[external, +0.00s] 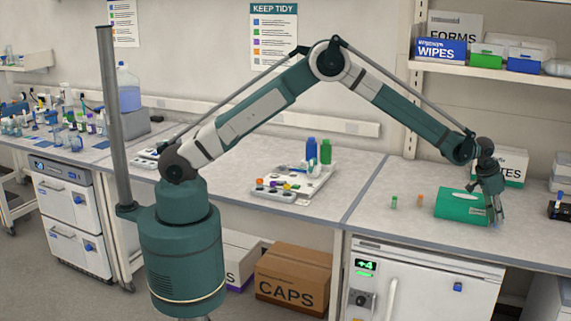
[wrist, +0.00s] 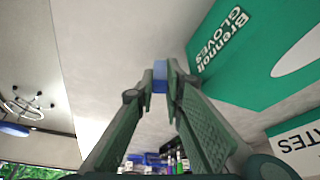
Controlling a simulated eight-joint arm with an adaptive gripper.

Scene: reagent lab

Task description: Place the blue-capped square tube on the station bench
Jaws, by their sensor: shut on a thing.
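My gripper (external: 495,213) is at the right-hand bench, fingers pointing down, close beside the right end of the green gloves box. In the wrist view my gripper (wrist: 160,82) is shut on a blue piece, which looks like the cap of the blue-capped square tube (wrist: 160,74). The rest of the tube is hidden or too small to make out. In the external view the fingertips are low over the station bench (external: 400,235). I cannot tell whether the tube touches the bench.
The green gloves box (external: 460,206) lies left of my gripper. A small green tube (external: 394,202) and an orange one (external: 420,200) stand farther left. A white box (external: 512,165) is behind, a dark rack (external: 560,208) at right. The bench front is clear.

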